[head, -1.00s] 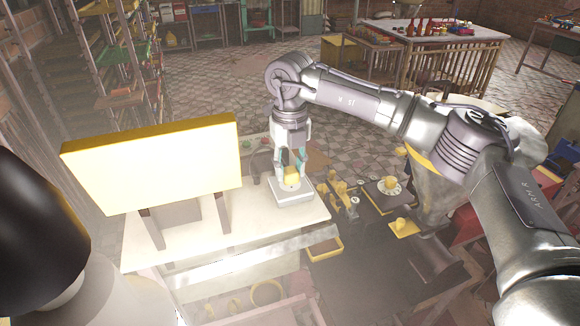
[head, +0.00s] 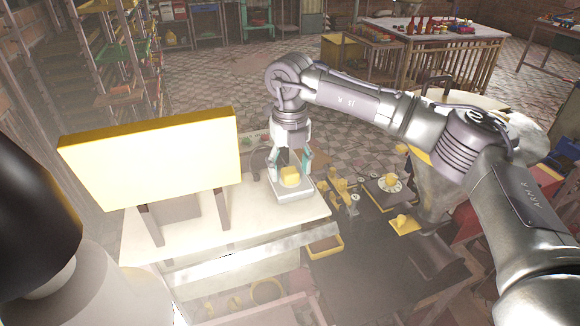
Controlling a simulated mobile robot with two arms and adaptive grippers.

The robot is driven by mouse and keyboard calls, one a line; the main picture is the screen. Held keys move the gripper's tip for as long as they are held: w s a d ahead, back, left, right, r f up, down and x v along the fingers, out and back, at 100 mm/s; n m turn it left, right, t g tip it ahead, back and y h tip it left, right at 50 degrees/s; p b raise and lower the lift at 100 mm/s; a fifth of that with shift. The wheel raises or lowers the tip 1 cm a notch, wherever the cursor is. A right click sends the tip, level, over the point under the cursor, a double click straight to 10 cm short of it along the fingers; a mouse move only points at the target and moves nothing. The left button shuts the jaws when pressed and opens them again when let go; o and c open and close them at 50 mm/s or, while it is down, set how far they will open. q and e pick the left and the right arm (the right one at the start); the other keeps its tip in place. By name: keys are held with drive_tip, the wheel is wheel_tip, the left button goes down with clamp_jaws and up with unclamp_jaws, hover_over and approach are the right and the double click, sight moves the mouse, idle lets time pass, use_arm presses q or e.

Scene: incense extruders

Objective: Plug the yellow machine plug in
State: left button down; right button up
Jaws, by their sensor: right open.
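The yellow plug (head: 289,176) sits on a pale square socket base (head: 293,191) near the right end of the cream table. I cannot tell how deep it sits in the base. My right gripper (head: 291,165) comes down from above, with its teal-tipped fingers open on either side of the plug and apart from it. The gripper body hides part of the area behind the plug. At the left edge a dark rounded part of my own body shows; my left gripper is not in view.
A large yellow-edged panel (head: 155,160) stands on the cream table (head: 235,233) left of the base. Right of it, a dark surface holds several yellow knobs and a round dial plate (head: 388,183). A yellow tray (head: 325,247) lies at the table's front right.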

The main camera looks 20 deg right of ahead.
drive_tip(key=shift+r, duration=0.1)
wheel_tip(320, 180, up, 12)
idle(0.5)
